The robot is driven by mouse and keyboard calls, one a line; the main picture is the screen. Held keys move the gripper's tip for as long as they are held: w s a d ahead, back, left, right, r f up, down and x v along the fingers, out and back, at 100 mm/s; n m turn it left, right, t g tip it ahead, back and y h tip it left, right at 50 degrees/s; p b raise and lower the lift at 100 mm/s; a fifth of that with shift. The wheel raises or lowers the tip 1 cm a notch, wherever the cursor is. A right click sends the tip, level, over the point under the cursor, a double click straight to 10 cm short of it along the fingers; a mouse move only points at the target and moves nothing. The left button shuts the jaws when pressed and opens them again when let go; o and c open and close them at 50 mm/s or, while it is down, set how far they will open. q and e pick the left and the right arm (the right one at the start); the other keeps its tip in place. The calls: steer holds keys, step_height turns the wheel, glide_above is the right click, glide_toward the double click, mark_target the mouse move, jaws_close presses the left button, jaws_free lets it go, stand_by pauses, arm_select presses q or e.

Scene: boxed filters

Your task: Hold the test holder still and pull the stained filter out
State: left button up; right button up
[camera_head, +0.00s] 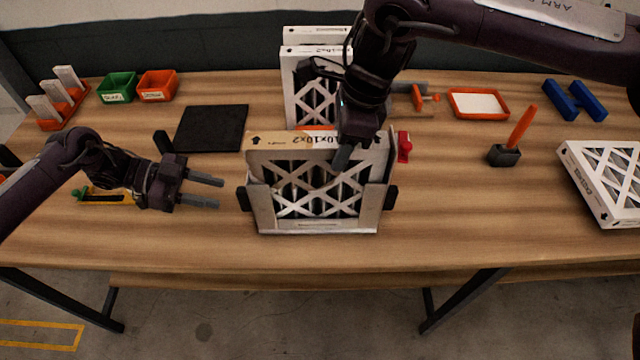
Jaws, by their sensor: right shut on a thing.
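The test holder (262,210) is a pale metal frame with black side knobs, standing upright near the middle of the table. The stained filter (268,143), a boxed filter with a tan top edge and a white lattice face, stands in it. My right gripper (343,157) reaches down from above and is shut on the filter's top edge, right of its middle. The arm hides part of that edge. My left gripper (207,192) is open and empty, its fingers pointing at the holder's left side, with a gap between them and the left knob.
White boxed filters (300,60) stand behind the holder. A black mat (212,128) lies to the left, with green (118,87) and orange (157,85) bins beyond. A red item (404,146) is close on the right. Another filter (607,185) lies far right. The table front is clear.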

mark_target(246, 199)
arm_select(q)
steer(key=x, duration=0.7)
steer(key=shift+d, duration=0.2)
steer(key=shift+d+f, duration=0.15)
steer(key=shift+d, duration=0.05)
arm_select(e)
steer(key=shift+a, duration=0.1)
arm_select(q)
steer(key=shift+s, duration=0.1)
steer(key=shift+c, duration=0.5)
steer(key=shift+d, duration=0.1)
steer(key=c, duration=0.6)
arm_select(e)
steer(key=shift+c, duration=0.3)
